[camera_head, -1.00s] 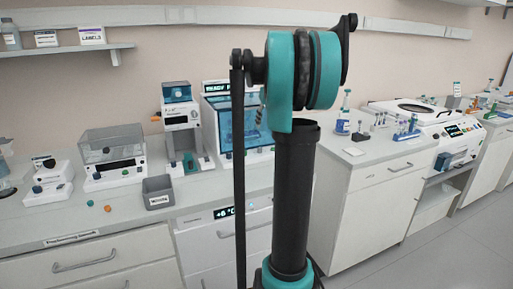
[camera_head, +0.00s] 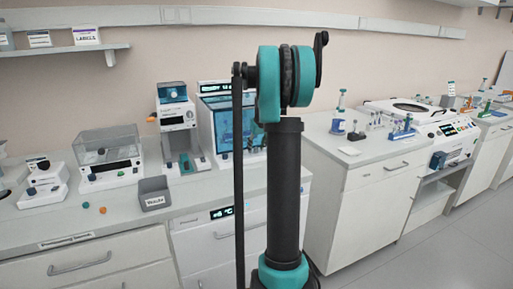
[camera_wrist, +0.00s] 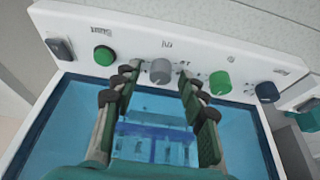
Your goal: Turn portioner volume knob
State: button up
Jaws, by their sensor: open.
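In the wrist view my gripper (camera_wrist: 160,76) is open. Its two fingers stand on either side of a grey knob (camera_wrist: 160,71) on a white panel (camera_wrist: 203,49). I cannot tell whether the fingertips touch the knob. A green knob (camera_wrist: 104,55) lies to the left, and another green knob (camera_wrist: 220,83) and a dark blue knob (camera_wrist: 267,92) lie to the right. The panel's small markings are too blurred to read. In the head view my arm hides the gripper. A device with a blue see-through front (camera_head: 222,127) stands behind my arm.
A blue see-through cover (camera_wrist: 240,135) lies below the panel, with a dark switch (camera_wrist: 59,48) at the panel's left end. On the bench are a grey bin (camera_head: 153,195), a machine with a clear lid (camera_head: 108,147) and small loose caps (camera_head: 86,205).

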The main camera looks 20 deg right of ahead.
jog(key=shift+c, duration=0.3)
grip_shut()
jog(key=m+h, duration=0.1)
jog(key=m, duration=0.3)
jog(key=shift+a+m+h, duration=0.1)
jog(key=shift+m+h, duration=0.3)
jog(key=shift+o, duration=0.3)
grip_release()
